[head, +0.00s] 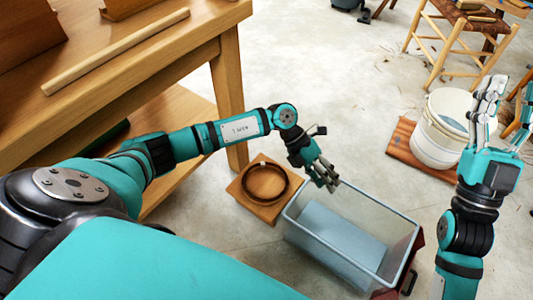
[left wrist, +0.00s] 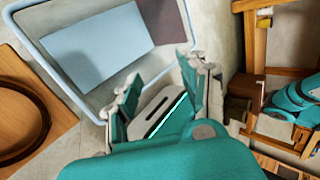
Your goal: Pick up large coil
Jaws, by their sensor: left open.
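A large dark brown coil (head: 265,202) lies flat on a square wooden board (head: 240,189) on the floor, beside the wooden bench. Part of the coil (left wrist: 40,91) shows at the left edge of the left wrist view, cut off by the frame. My right gripper (head: 507,105) is open and empty at the far right, pointing up.
The translucent bin (head: 404,250) stands right of the board, with a flat blue-grey surface inside. A white bucket (head: 437,140) stands on a wooden board (head: 402,144). The wooden bench (head: 229,85) fills the upper left. A stool (head: 459,45) stands at upper right.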

